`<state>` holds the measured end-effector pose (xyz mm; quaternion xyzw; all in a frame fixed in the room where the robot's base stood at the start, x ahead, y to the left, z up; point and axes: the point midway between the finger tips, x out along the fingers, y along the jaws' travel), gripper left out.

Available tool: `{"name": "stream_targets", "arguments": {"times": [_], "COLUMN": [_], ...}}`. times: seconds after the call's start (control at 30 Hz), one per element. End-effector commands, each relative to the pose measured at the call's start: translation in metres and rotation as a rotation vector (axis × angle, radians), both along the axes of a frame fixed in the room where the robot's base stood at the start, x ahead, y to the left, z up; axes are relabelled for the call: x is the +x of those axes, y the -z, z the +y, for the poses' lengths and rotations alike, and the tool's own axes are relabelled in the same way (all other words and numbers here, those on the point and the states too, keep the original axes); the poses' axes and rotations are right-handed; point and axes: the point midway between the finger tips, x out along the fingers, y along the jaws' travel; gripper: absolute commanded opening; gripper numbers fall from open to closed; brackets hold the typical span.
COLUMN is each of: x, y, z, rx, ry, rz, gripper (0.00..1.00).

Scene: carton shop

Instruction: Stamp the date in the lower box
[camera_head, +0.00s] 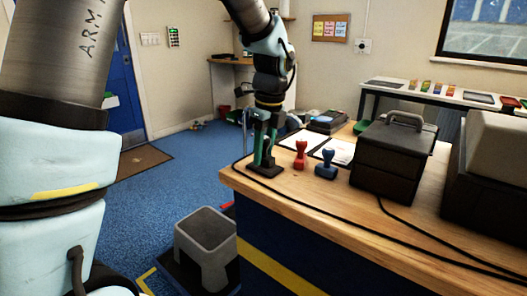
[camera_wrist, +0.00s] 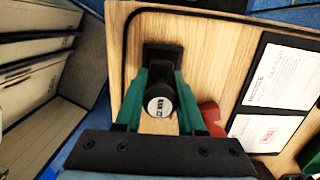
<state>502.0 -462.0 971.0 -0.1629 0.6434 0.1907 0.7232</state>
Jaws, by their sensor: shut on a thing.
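My gripper (camera_head: 264,151) is shut on a black stamp (camera_head: 266,170), near the left end of the wooden desk. In the wrist view, the stamp's round pale cap (camera_wrist: 160,106) with small lettering sits between the green fingers. The stamp is upright; its dark base (camera_wrist: 163,55) is at or just above the desk top. White printed paper (camera_head: 338,151) lies on dark backing to the right of the gripper. In the wrist view, the paper (camera_wrist: 286,76) has a printed heading and a red mark (camera_wrist: 268,134) lower down. The stamp is apart from the paper.
A red stamp (camera_head: 301,156) and a blue stamp (camera_head: 326,164) stand right of my gripper. A dark box with a handle (camera_head: 394,155) stands further right. A black cable (camera_head: 420,254) runs along the desk edge.

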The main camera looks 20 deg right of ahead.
Motion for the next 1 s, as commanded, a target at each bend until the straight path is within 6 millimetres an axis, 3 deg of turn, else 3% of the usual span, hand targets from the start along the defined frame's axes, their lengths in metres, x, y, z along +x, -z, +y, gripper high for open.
{"name": "stream_targets", "arguments": {"times": [0.1,0.7,1.0], "x": [0.001,0.001,0.001], "y": [-0.015,-0.061,-0.064], "z": [0.0,-0.001,-0.001], "rx": [-0.001,-0.003,-0.003], "ry": [0.0,0.0,0.0], "rz": [-0.002,-0.004,-0.003], "gripper": [0.03,0.03,0.03]}}
